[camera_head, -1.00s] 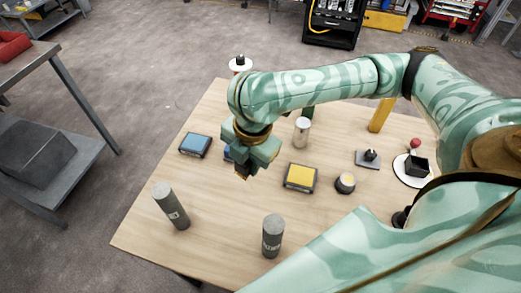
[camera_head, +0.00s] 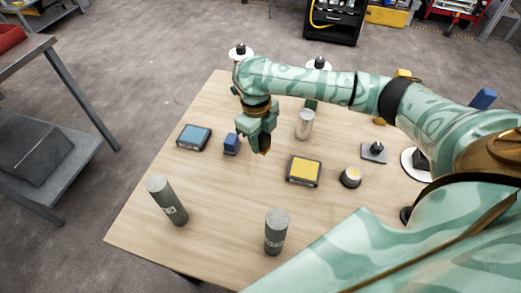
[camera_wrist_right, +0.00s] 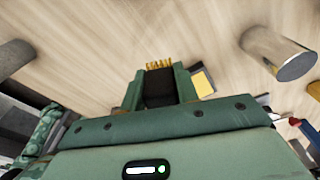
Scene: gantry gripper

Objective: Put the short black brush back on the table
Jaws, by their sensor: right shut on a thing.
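My right gripper (camera_head: 262,141) hangs over the middle of the wooden table (camera_head: 225,195), fingers pointing down. It is shut on the short black brush (camera_wrist_right: 160,88), whose black body sits between the fingers in the right wrist view. The brush's golden bristles stick out past the fingertips. In the head view only a small part of the brush (camera_head: 265,151) shows below the fingers. I cannot tell whether it touches the table. My left gripper is not in view.
A small blue block (camera_head: 231,144) and a blue-topped pad (camera_head: 194,137) lie left of the gripper. A yellow-topped pad (camera_head: 304,170) and a metal cylinder (camera_head: 305,124) are to the right. Two grey cylinders (camera_head: 167,200) (camera_head: 276,232) stand nearer. Bare tabletop lies between them.

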